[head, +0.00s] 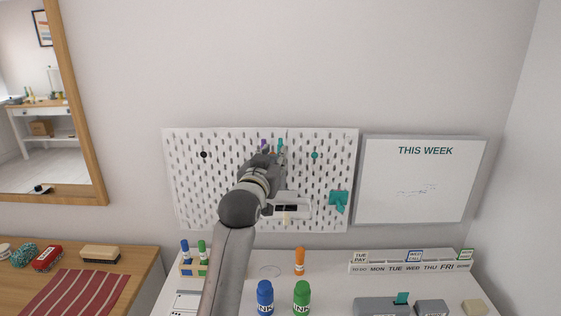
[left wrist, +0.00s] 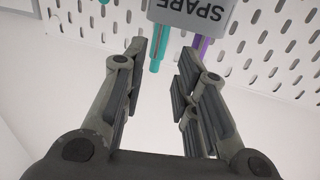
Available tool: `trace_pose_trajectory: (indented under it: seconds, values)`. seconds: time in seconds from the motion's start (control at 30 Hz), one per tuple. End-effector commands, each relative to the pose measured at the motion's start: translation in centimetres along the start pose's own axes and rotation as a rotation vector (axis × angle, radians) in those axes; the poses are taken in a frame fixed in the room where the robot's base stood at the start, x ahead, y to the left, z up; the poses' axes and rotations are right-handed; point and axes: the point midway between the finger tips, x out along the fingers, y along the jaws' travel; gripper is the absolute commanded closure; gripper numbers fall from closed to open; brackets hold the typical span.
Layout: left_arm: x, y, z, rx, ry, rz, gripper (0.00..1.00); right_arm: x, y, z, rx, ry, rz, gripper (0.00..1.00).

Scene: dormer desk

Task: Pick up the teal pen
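The teal pen (head: 281,144) stands at the pegboard in the head view, beside a purple pen (head: 264,143); my arm hides their lower parts. In the left wrist view the teal pen (left wrist: 158,52) sticks out of a grey holder marked SPARE (left wrist: 190,12), with the purple pen (left wrist: 202,46) to its right. My left gripper (head: 268,155) is in front of the pegboard. In the left wrist view the left gripper (left wrist: 162,55) is open, and the teal pen shows between its fingertips with gaps on both sides. I cannot tell its depth. My right gripper is not in view.
The white pegboard (head: 190,185) also bears a teal piece (head: 338,201). A whiteboard (head: 420,180) hangs to its right.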

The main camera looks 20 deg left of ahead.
Motion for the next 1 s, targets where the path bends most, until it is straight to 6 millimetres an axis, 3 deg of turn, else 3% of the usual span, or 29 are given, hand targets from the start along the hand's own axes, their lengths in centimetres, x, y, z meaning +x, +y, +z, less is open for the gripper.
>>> trace_pose_trajectory:
  seconds: [0.37, 0.7, 1.0]
  values:
    - [2.6, 0.1, -0.2, 0.0, -0.001, 0.0, 0.73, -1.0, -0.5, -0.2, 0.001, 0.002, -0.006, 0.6]
    - [6.4, 0.2, -0.3, 0.001, -0.002, -0.001, 0.73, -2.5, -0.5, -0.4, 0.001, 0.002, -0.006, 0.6]
    - [7.0, 0.2, -0.1, 0.0, -0.001, -0.001, 0.73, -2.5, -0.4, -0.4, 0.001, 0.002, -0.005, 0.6]
